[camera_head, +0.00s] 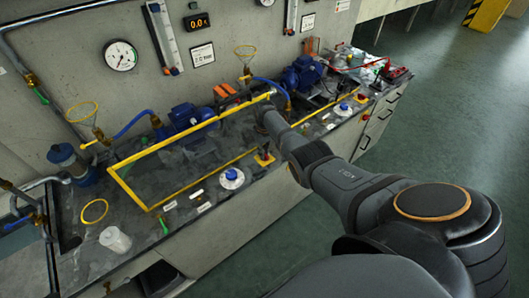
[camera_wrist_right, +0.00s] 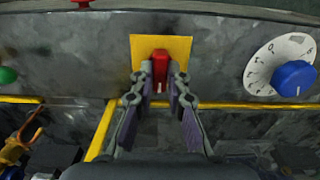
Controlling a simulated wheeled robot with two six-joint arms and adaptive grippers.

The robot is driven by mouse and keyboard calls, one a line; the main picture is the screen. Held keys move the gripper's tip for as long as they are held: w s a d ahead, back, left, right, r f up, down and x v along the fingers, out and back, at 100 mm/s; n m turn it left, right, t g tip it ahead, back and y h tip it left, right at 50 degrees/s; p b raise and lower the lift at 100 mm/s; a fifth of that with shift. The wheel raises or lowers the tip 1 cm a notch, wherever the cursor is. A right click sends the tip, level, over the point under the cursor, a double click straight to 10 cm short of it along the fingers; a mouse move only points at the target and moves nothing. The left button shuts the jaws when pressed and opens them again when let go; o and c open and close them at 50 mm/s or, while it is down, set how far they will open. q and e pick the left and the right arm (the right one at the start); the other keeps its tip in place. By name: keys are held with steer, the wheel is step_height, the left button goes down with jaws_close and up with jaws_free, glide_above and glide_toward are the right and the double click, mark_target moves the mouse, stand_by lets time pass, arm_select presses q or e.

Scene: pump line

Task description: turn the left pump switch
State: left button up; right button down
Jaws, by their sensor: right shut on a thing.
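The left pump switch is a red lever (camera_wrist_right: 160,66) on a yellow square plate (camera_wrist_right: 142,50), upright in the middle of the right wrist view. In the head view its yellow plate (camera_head: 264,160) sits on the front of the bench, right of a white dial with a blue knob (camera_head: 231,178). My right gripper (camera_wrist_right: 161,82) is shut on the red lever, with one finger at each side. In the head view my right gripper (camera_head: 268,146) is small and partly hidden by my forearm. My left gripper is not in view.
A yellow frame (camera_head: 145,207) runs around the left pump area near my right arm. The blue pump (camera_head: 187,117) stands behind it. A second blue pump (camera_head: 302,74) stands further right. In the wrist view the blue-knob dial (camera_wrist_right: 281,67) is right of the switch.

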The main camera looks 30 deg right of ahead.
steer(key=c, duration=1.3)
jaws_free()
steer(key=shift+r, duration=0.1)
step_height(320, 180, up, 12)
steer(key=shift+f, duration=0.1)
